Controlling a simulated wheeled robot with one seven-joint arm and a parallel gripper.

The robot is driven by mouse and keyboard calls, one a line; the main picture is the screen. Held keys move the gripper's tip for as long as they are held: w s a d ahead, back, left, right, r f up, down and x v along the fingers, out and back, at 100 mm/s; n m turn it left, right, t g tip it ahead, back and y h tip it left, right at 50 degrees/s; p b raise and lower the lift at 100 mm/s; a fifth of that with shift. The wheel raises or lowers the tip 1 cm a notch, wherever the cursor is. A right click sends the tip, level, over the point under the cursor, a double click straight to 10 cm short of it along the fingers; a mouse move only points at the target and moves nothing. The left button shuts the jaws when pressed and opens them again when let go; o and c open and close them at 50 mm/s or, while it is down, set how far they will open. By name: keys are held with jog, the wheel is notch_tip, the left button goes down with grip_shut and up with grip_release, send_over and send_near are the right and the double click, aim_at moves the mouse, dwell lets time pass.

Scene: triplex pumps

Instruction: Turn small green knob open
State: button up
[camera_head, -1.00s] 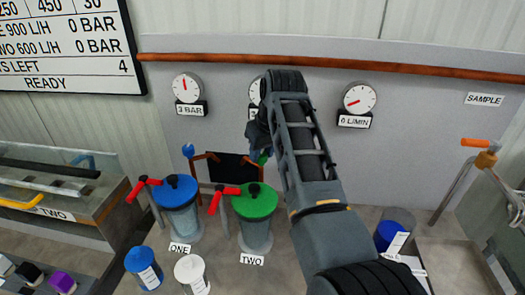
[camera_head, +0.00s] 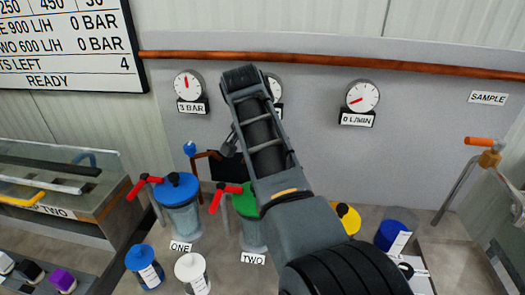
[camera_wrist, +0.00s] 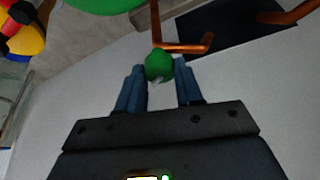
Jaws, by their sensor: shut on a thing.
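The small green knob (camera_wrist: 159,64) sits between the two blue fingertips of my gripper (camera_wrist: 160,76) in the wrist view, beside a copper pipe. My gripper is shut on the knob, with a finger on either side of it. In the head view my arm crosses the middle of the picture and hides the knob. Part of my gripper shows there beside the dark panel.
A small blue knob (camera_head: 190,148) stands left of the dark panel (camera_head: 228,168). Below are a blue-lidded vessel (camera_head: 181,205) and a green-lidded vessel (camera_head: 247,232), each with a red lever. Gauges (camera_head: 187,86) line the wall.

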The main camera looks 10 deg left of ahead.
jog(key=m+h+b, duration=0.1)
jog(key=m+b, duration=0.1)
jog(key=m, duration=0.1)
jog(key=shift+a+f+g, duration=0.1)
jog(key=shift+f+g, duration=0.05)
jog(key=shift+g, duration=0.15)
jog(key=shift+w+m+g+h+b, duration=0.1)
jog(key=shift+m+g+h+b, duration=0.3)
jog(key=shift+m+b, duration=0.65)
jog(key=shift+m, duration=0.45)
jog(key=o, duration=1)
jog(key=shift+a, duration=0.1)
jog(key=shift+b+v, duration=0.45)
jog(key=shift+v, duration=3.55)
